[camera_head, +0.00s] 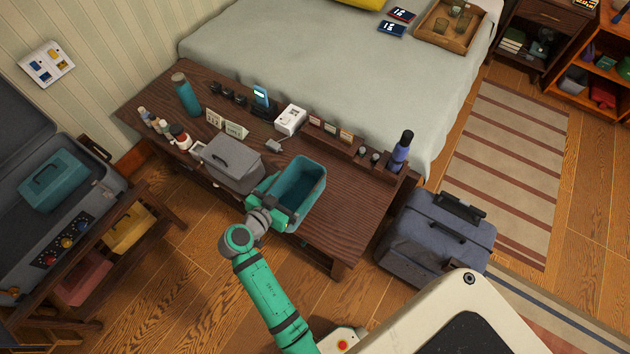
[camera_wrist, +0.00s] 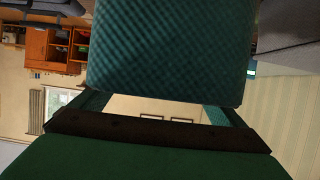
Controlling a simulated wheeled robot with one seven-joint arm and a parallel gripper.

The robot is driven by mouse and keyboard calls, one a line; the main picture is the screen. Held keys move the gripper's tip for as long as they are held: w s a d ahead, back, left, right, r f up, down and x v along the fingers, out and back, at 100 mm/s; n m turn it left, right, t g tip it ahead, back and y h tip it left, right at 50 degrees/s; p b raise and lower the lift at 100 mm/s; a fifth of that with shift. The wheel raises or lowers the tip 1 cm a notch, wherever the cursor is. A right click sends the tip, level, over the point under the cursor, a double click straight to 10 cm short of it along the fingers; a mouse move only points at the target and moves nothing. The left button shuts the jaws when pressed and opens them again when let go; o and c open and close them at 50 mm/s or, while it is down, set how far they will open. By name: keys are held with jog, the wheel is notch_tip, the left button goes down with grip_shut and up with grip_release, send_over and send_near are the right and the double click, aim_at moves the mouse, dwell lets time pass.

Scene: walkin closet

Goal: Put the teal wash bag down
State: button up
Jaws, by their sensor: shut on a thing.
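A teal wash bag (camera_head: 307,186), open at the top, is over the right front part of the dark wooden bench, just right of a grey case. My gripper (camera_head: 278,204) is shut on its near left side. The bag looks roughly upright; I cannot tell whether its base touches the bench. In the wrist view the bag's textured teal side (camera_wrist: 165,50) fills the upper middle, between the fingers of my gripper (camera_wrist: 160,100).
The bench (camera_head: 335,225) also carries a grey case (camera_head: 233,163), a teal bottle (camera_head: 186,95), a white box (camera_head: 290,120) and a purple bottle (camera_head: 402,150). Bare wood shows right of the bag. A dark bag (camera_head: 435,240) stands on the floor. An open suitcase (camera_head: 90,205) holds another teal case (camera_head: 55,180).

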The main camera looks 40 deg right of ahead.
send_near(319, 174)
jog(key=x, duration=0.4)
jog(key=d+f, duration=0.1)
jog(key=f, duration=0.1)
jog(key=d+f, duration=0.2)
jog(key=shift+w, duration=0.15)
jog(key=shift+d+f, duration=0.8)
jog(key=shift+f, duration=1.6)
jog(key=shift+f, duration=0.1)
jog(key=o, duration=1.4)
jog(key=v, duration=1.2)
